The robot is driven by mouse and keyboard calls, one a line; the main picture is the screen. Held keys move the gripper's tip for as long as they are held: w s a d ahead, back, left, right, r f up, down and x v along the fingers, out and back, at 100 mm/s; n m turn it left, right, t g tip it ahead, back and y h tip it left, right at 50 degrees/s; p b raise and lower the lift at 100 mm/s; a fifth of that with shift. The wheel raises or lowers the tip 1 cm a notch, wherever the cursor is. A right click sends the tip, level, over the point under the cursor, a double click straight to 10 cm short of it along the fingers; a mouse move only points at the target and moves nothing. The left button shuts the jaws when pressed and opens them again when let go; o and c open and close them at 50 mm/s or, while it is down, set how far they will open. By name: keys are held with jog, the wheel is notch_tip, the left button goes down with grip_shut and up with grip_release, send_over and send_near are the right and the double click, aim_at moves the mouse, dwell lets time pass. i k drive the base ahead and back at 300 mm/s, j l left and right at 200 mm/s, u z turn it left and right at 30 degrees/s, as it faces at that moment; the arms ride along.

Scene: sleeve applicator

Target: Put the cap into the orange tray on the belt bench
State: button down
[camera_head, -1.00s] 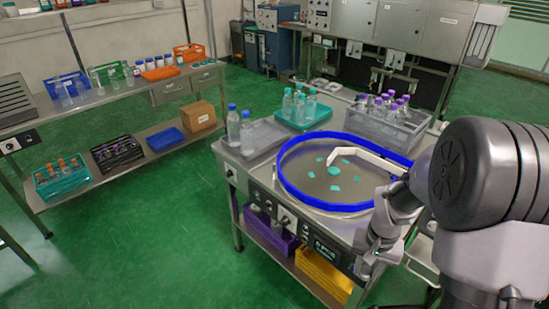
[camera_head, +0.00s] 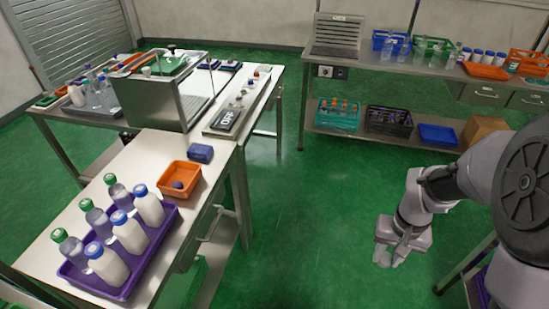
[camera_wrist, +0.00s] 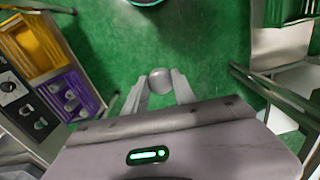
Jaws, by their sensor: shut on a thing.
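My gripper (camera_head: 389,256) hangs over the green floor at the right of the head view, well apart from the benches. In the wrist view my gripper (camera_wrist: 160,77) is shut on a small round grey cap (camera_wrist: 160,84) between its fingertips. The cap is too small to make out in the head view. An orange tray (camera_head: 194,190) sits on the steel bench (camera_head: 140,160) at left, to the left of my gripper. A small dark purple round thing (camera_head: 178,185) lies in the tray.
A purple tray (camera_head: 125,290) with several bottles stands on the same bench. A dark blue box (camera_head: 201,153) is beside the orange tray. Another orange tray (camera_head: 485,71) is on the far right shelf bench. Open green floor (camera_head: 300,220) lies between.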

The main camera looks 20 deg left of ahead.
aim_at(186, 176)
jog(key=i+j+u, duration=0.2)
jog(key=u, duration=0.25)
jog(key=i+j+u, duration=0.1)
jog(key=i+u, duration=0.2)
jog(key=u, duration=0.15)
jog(key=i+u, duration=0.25)
jog(key=u, duration=0.15)
jog(key=i+u, duration=0.25)
jog(key=u, duration=0.2)
jog(key=i+l+u, duration=0.25)
jog(key=u, duration=0.2)
jog(key=i+l+u, duration=0.2)
jog(key=u, duration=0.25)
jog(key=i+l+u, duration=0.15)
jog(key=l+u, duration=0.3)
jog(key=j, duration=0.1)
